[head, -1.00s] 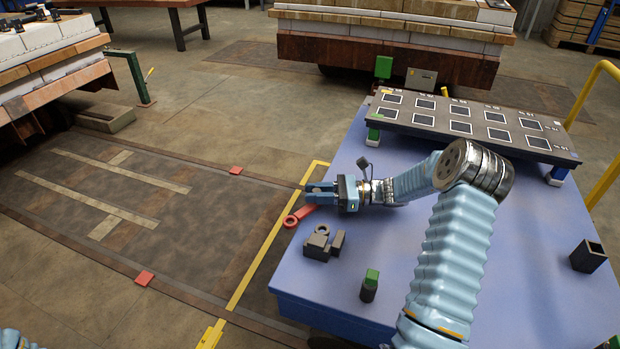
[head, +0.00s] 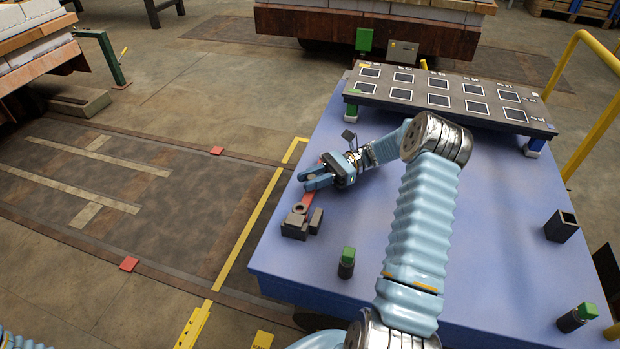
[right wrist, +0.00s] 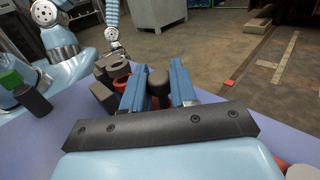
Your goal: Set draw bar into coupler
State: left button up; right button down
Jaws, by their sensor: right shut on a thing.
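The draw bar (head: 309,198) is red; in the head view it runs from under my right gripper (head: 314,180) to the back of the coupler. The coupler (head: 295,229) is a dark grey block with a round part and a prong, on the blue table. My right gripper is shut on the draw bar; a dark knob (right wrist: 159,82) shows between its fingers in the right wrist view. The bar's ring end is by the coupler, mostly hidden; I cannot tell if it is seated. My left arm shows in the wrist view, its gripper (right wrist: 118,52) too small to read.
The blue table (head: 450,240) has a raised panel with square pads (head: 440,98) at the back. Green-topped dark posts (head: 347,263) (head: 577,317) and an open dark box (head: 561,226) stand on it. A yellow rail (head: 590,130) rises at the right.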

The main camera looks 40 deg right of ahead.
jog(key=shift+s+d, duration=0.1)
jog(key=c, duration=0.9)
grip_release()
jog(key=shift+c, duration=0.2)
jog(key=d, duration=0.3)
jog(key=s+d, duration=0.1)
jog(key=d, duration=0.7)
jog(key=shift+s+d+b, duration=0.25)
jog(key=shift+s+b, duration=0.05)
jog(key=shift+d, duration=0.25)
jog(key=shift+s+d, duration=0.15)
jog(key=shift+d, duration=0.7)
